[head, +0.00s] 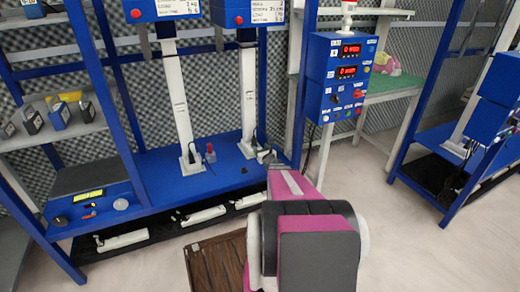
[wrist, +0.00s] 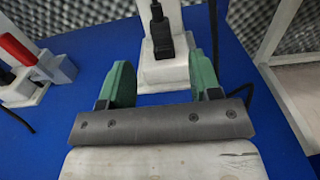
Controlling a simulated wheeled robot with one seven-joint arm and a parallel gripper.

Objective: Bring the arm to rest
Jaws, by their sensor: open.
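My gripper (wrist: 166,82) shows in the wrist view with its two green fingers wide apart and nothing between them. Beyond the fingers stands a white post (wrist: 165,68) with a black plug (wrist: 160,38) on its face, above a blue surface. I cannot tell whether the fingers touch the post.
A red-handled clamp (wrist: 22,52) stands left on the blue surface. A blue control box (head: 345,75) with red displays hangs right of the bench. A wooden crate (head: 215,265) lies on the floor by my arm. Pale floor (head: 410,245) is clear at the right.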

